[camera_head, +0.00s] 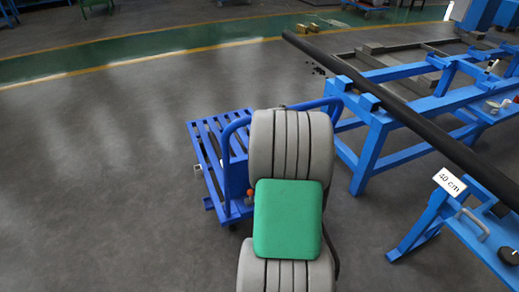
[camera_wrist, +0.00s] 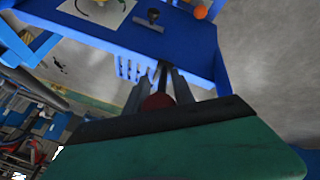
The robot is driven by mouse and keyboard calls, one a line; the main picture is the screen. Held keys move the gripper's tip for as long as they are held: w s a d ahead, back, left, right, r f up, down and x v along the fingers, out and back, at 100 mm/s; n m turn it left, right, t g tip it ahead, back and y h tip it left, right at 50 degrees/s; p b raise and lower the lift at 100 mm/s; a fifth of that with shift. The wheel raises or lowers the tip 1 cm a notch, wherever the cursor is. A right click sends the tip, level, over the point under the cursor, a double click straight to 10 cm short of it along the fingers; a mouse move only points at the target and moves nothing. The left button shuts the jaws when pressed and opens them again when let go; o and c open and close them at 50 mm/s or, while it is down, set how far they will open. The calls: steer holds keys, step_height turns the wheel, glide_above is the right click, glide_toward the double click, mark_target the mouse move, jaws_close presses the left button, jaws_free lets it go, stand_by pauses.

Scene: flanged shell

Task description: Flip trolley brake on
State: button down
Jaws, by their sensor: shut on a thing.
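The blue trolley (camera_head: 212,150) with a slatted deck and a tube handle stands left of my arm in the head view. In the wrist view its blue panel (camera_wrist: 125,32) fills the top. My gripper (camera_wrist: 160,88) is shut there on a dark rod with a dull red knob (camera_wrist: 157,102), which looks like the brake lever. The knob sits between the two grey fingers and is partly hidden by the gripper body. In the head view my arm hides the gripper and the lever.
The panel also carries an orange knob (camera_wrist: 200,12), a black T-shaped piece (camera_wrist: 152,18) and a white label (camera_wrist: 97,10). A blue workbench frame (camera_head: 372,150) with a long dark pipe (camera_head: 400,105) stands close on the right.

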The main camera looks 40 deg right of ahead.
steer(key=shift+r, duration=0.1)
steer(key=c, duration=1.1)
jaws_free()
steer(key=shift+c, duration=0.2)
steer(key=v, duration=0.7)
steer(key=shift+s+a+r, duration=0.15)
steer(key=shift+s+r, duration=0.05)
steer(key=shift+r, duration=0.05)
